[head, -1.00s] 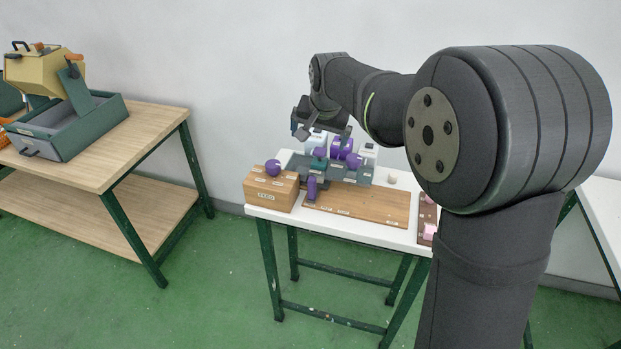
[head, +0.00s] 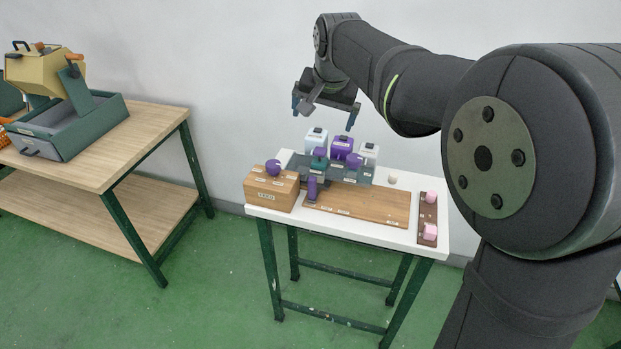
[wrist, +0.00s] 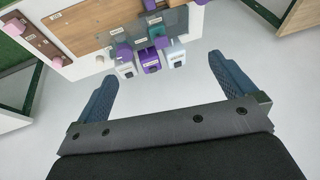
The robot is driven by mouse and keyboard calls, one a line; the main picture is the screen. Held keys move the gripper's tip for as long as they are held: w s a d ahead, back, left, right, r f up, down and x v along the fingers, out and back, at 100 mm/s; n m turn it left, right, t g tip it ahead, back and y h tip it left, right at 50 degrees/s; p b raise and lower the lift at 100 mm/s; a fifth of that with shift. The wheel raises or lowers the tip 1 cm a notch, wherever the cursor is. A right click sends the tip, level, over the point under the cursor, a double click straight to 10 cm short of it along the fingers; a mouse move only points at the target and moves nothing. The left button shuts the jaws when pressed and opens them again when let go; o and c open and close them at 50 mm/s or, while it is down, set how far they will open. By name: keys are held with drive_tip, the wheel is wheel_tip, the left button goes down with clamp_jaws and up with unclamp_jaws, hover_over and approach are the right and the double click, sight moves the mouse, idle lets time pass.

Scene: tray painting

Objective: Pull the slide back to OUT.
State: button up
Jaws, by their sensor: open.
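My gripper (head: 325,112) is open and empty, raised above and behind the white table's equipment. In the wrist view its two blue fingers are spread wide, with bare space between the fingertips (wrist: 162,70). Below it is a grey fixture (head: 360,176) with small white labels, a teal block (head: 319,164) and purple parts. An upright purple handle (head: 312,188) stands at its front. The fixture also shows upside down in the wrist view (wrist: 176,20), beyond the fingers. I cannot read the labels, so which part is the slide and its position are unclear.
Two white containers (head: 316,138) and a purple one (head: 342,146) with dark tops stand behind the fixture. A wooden box (head: 270,192) with a purple ball is left. Another table (head: 150,125) stands far left.

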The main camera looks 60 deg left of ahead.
sight(312, 179)
drive_tip(key=shift+v, duration=0.95)
drive_tip(key=shift+f, duration=0.1)
drive_tip(key=shift+c, duration=1.1)
drive_tip(key=s+f, duration=0.1)
drive_tip(key=f, duration=0.2)
drive_tip(key=s+a+f+t, duration=0.1)
drive_tip(key=f, duration=0.3)
drive_tip(key=s+a+f+t+h, duration=0.1)
drive_tip(key=f, duration=0.3)
drive_tip(key=shift+s+f, duration=0.25)
drive_tip(key=shift+s, duration=0.15)
drive_tip(key=c, duration=1.1)
drive_tip(key=shift+o, duration=0.2)
drive_tip(key=x, duration=1.7)
drive_tip(key=shift+d+f, duration=0.1)
clamp_jaws()
